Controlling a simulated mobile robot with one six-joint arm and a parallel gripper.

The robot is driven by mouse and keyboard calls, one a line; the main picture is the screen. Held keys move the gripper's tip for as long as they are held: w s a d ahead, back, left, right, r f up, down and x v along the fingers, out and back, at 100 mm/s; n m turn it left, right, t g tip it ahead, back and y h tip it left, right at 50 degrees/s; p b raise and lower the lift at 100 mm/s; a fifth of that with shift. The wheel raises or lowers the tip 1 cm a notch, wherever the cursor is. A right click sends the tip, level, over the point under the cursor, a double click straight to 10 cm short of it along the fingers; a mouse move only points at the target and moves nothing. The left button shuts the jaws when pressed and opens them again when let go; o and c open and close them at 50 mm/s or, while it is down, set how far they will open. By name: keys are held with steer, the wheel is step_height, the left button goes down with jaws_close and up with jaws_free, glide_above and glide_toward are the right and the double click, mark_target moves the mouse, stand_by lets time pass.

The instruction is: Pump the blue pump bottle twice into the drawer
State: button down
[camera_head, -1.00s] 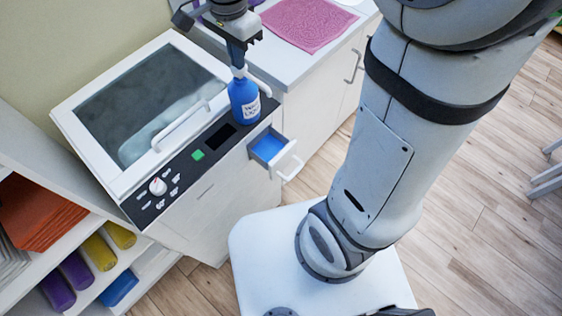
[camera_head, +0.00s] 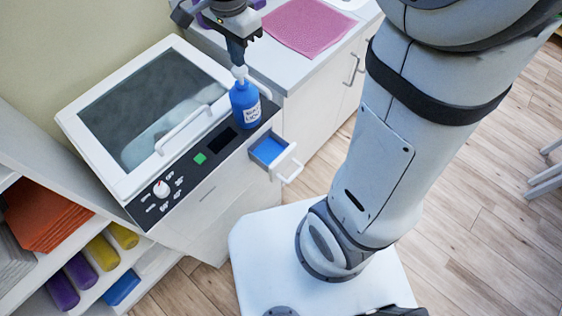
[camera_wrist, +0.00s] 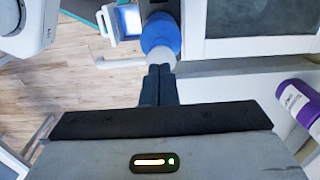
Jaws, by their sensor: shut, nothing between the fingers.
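The blue pump bottle (camera_head: 245,106) stands upright on the machine's dark front strip, its white label facing the front. Its white pump head (camera_head: 239,73) is at the top. My gripper (camera_head: 238,62) is shut and empty, pointing down directly above the pump head; whether it touches cannot be told. In the wrist view the shut fingers (camera_wrist: 160,72) lie in front of the bottle (camera_wrist: 161,34). The small drawer (camera_head: 270,150), blue inside, is pulled open below and right of the bottle. It also shows in the wrist view (camera_wrist: 105,24).
The white machine has a grey-windowed lid (camera_head: 150,105) with a handle. A counter with a pink towel (camera_head: 306,24) is behind. Shelves with orange towels (camera_head: 45,212) and coloured rolls are at left. A purple bottle (camera_wrist: 297,101) shows at the wrist view's right.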

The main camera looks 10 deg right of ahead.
steer(key=shift+f, duration=0.1)
stand_by(0.6)
steer(key=shift+f+b, duration=1.1)
steer(key=shift+f, duration=0.35)
steer(key=shift+r, duration=0.1)
steer(key=shift+r+p, duration=1.25)
steer(key=shift+r, duration=0.2)
step_height(320, 180, up, 6)
steer(key=p, duration=0.4)
steer(key=shift+p, duration=0.35)
